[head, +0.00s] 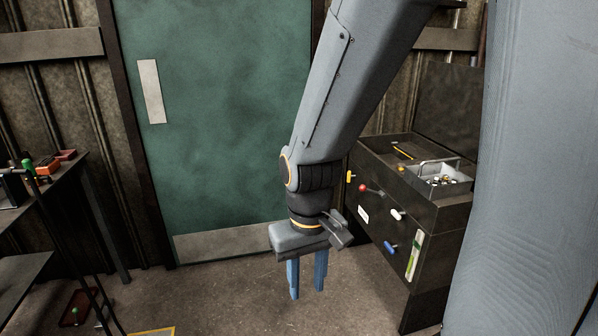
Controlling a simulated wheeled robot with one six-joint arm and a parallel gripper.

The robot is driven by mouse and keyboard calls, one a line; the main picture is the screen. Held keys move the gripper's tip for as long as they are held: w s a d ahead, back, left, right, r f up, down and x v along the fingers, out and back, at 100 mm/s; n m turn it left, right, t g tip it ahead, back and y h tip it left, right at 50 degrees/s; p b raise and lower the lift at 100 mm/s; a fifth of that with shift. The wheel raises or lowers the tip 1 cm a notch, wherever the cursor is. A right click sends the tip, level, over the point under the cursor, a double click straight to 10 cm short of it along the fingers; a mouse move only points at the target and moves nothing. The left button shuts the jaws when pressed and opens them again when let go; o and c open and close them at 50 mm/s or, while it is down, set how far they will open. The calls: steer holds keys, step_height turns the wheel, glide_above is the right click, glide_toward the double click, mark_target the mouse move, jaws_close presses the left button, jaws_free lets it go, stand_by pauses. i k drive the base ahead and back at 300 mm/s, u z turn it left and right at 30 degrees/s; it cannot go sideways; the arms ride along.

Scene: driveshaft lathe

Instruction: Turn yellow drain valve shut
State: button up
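A small yellow handle (350,176), which looks like the drain valve, sticks out upright at the left end of the dark cabinet-like machine (376,228) on the right. Its mount is too small to make out. My gripper (307,293) hangs with its two blue fingers pointing down, in front of the green door and to the left of the machine. The fingers are apart with nothing between them. In the picture the gripper is lower and left of the yellow handle, and apart from it.
A red knob (362,188), a white handle (398,214) and a blue handle (390,247) stick out from the machine's front. A metal tray (462,187) sits on top. A dark workbench (62,178) stands at left. The floor (235,295) below my gripper is clear.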

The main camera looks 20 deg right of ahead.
mark_target(349, 174)
steer(key=u, duration=0.15)
steer(key=i, duration=1.25)
steer(key=z, duration=0.85)
steer(key=i, duration=0.95)
steer(key=z, duration=1.2)
steer(key=i, duration=0.2)
steer(key=z, duration=0.1)
